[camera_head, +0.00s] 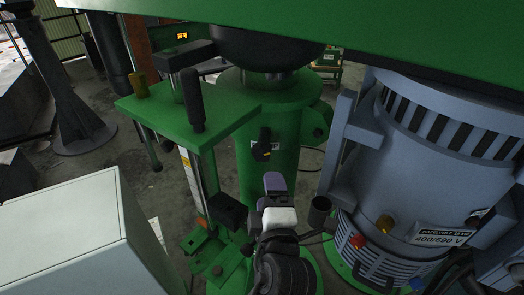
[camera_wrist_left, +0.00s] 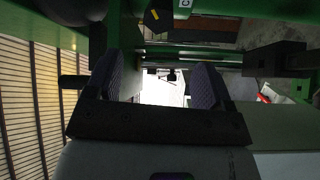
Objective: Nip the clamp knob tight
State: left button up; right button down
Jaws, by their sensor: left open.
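The clamp knob (camera_head: 263,147), black with a small yellow mark, sits on the front of the green column (camera_head: 273,185). In the left wrist view a dark knob with a yellow mark (camera_wrist_left: 157,18) shows at the top edge, beyond the fingers and off their centre line. My left gripper (camera_head: 275,184), with purple finger pads and a white body, is just below the knob in the head view, apart from it. In the left wrist view the gripper (camera_wrist_left: 158,80) has its fingers wide apart with nothing between them. My right gripper is not in view.
A blue-grey motor (camera_head: 420,170) stands close on the right. A green bracket (camera_head: 190,115) with a black upright handle (camera_head: 193,100) is on the left. A pale cabinet (camera_head: 70,235) fills the lower left. A green beam (camera_head: 400,30) crosses overhead.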

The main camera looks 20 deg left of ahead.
aim_at(263, 155)
pick_arm(q)
jog(key=p+x, duration=0.3)
jog(key=x, duration=0.8)
jog(key=shift+w+r+p, duration=0.1)
jog(key=shift+r+p, duration=0.1)
jog(key=shift+p, duration=0.2)
jog(key=shift+x, duration=0.85)
jog(key=shift+f, duration=0.15)
